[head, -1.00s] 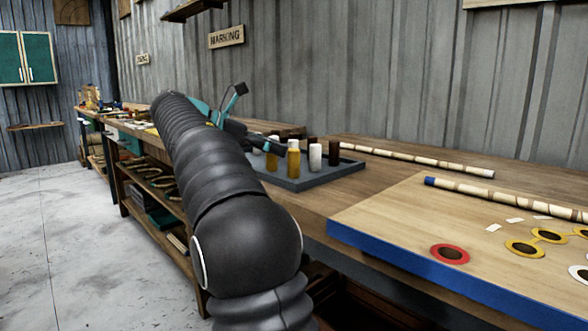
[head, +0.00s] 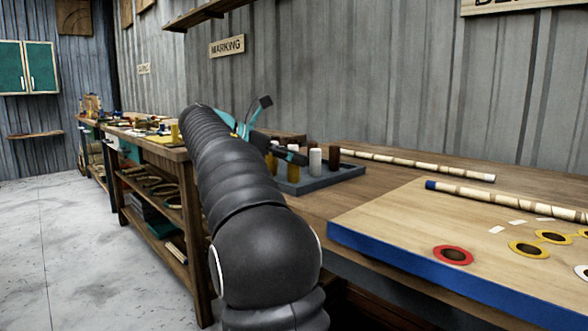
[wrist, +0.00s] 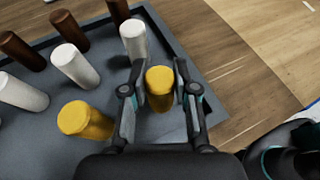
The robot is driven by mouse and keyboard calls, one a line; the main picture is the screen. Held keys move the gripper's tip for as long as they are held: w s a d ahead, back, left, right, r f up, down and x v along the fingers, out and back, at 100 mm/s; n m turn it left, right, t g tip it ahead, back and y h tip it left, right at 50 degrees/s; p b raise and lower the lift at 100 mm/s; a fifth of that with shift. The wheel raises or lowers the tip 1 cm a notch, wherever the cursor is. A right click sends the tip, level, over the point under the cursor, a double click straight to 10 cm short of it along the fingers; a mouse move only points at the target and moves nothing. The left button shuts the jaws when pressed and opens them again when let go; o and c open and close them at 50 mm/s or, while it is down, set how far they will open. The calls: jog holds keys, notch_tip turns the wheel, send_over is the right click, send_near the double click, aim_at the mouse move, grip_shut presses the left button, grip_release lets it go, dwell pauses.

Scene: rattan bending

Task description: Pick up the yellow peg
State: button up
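In the wrist view a yellow peg (wrist: 159,88) stands upright on the grey tray (wrist: 218,98), near the tray's right edge. My gripper (wrist: 159,75) is open, with one finger on each side of this peg. I see gaps between the fingers and the peg, and it is not clear whether either finger touches it. A second yellow peg (wrist: 86,121) stands to the left, outside the fingers. In the head view my gripper (head: 290,153) is over the tray (head: 335,177), and my arm hides part of the tray.
White pegs (wrist: 75,65) and brown pegs (wrist: 72,30) stand close by on the tray. Right of the tray, a blue-edged board (head: 420,215) carries a red ring (head: 453,255) and yellow rings. Striped rattan poles (head: 415,165) lie behind. Bare wood lies right of the tray.

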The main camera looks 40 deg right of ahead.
jog(key=shift+c, duration=0.4)
jog(key=shift+r, duration=0.45)
notch_tip(320, 180, up, 4)
jog(key=shift+f+p, duration=0.15)
jog(key=shift+p, duration=1.05)
jog(key=s+d+r+p, duration=0.1)
jog(key=s+d+r, duration=0.4)
jog(key=s, duration=0.5)
jog(key=shift+s+d+r, duration=0.15)
jog(key=shift+s+r, duration=0.05)
jog(key=shift+r, duration=0.5)
jog(key=shift+w, duration=0.1)
